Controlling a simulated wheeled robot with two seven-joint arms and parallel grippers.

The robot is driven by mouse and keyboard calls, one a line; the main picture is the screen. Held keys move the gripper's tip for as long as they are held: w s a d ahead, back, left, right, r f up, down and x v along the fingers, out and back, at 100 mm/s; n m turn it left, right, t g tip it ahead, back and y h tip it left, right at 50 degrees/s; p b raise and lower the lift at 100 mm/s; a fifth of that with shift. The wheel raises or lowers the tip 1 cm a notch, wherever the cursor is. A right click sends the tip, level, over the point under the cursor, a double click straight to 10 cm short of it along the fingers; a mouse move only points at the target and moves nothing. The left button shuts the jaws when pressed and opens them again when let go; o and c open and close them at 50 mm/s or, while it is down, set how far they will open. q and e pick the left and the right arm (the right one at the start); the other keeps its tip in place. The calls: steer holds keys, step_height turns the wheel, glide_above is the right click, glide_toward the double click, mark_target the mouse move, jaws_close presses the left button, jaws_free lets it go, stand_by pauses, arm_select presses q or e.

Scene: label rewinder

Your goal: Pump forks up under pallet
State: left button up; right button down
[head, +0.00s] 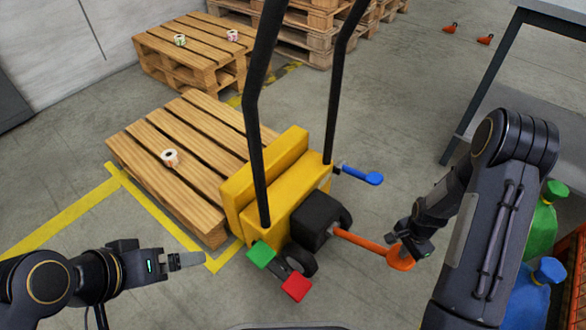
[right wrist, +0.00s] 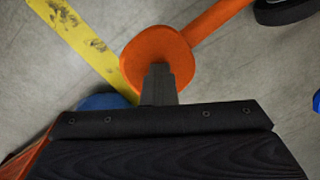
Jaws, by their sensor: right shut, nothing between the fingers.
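A yellow hand-pumped truck (head: 285,195) with black handle bars stands against the near end of a wooden pallet (head: 150,138). Its forks are hidden, so I cannot tell their height. An orange pump lever (head: 360,243) sticks out to the right from the black housing and ends in a round orange pad. My right gripper (head: 412,243) is shut and empty at that pad. In the right wrist view its fingertips (right wrist: 158,82) overlap the orange pad (right wrist: 152,58); contact is unclear. My left gripper (head: 190,261) hovers left of the truck, its jaw opening unclear.
Green (head: 261,254) and red (head: 297,287) pedals sit at the truck's near end, and a blue lever (head: 362,175) at its right. A label roll (head: 170,157) lies on the pallet. Green (head: 541,225) and blue bottles (head: 528,295) stand at the right, near a table (head: 545,12).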

steer(key=shift+r, duration=0.5)
arm_select(q)
steer(key=shift+r, duration=0.3)
arm_select(e)
steer(key=shift+d+f, duration=0.1)
